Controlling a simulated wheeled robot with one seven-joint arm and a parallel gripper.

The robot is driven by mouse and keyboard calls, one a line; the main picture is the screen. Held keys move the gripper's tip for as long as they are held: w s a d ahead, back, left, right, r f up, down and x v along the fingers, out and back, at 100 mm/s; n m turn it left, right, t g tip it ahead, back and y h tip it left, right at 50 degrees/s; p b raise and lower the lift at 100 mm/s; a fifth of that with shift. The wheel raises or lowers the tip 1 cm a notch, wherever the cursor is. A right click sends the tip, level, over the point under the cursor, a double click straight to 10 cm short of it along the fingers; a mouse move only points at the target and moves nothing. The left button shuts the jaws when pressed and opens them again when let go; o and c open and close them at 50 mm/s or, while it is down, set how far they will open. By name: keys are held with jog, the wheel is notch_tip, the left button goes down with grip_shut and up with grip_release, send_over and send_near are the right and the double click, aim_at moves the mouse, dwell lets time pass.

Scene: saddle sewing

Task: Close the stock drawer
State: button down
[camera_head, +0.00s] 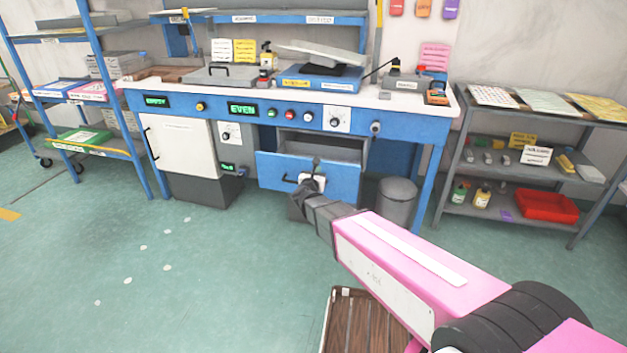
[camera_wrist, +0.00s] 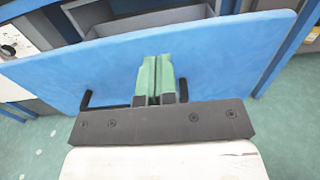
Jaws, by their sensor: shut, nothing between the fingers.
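The stock drawer (camera_head: 318,172) under the blue workbench is pulled open, with its blue front standing out from the bench and its grey inside showing above. In the wrist view the blue drawer front (camera_wrist: 215,62) fills most of the picture, with a dark handle (camera_wrist: 90,101) low on it. My gripper (camera_head: 312,166) is at the drawer front, near its middle. In the wrist view my gripper's green fingers (camera_wrist: 158,62) are together and empty, pointing at the front. I cannot tell whether the fingertips touch it. My gripper hides part of the handle.
A white cabinet (camera_head: 185,147) stands left of the drawer, and a grey bin (camera_head: 397,201) stands to its right. A slatted wooden crate (camera_head: 350,325) is on the floor below my arm. A grey shelf (camera_head: 530,168) is at the right. The floor at left is mostly clear.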

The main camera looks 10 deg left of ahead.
aim_at(321, 163)
jog(key=shift+w+d, duration=0.15)
jog(key=shift+w, duration=2.1)
jog(key=w, duration=0.8)
jog(key=w+d, duration=0.1)
jog(key=w, duration=0.7)
jog(key=w+d, duration=0.1)
jog(key=w, duration=0.7)
jog(key=shift+w, duration=0.4)
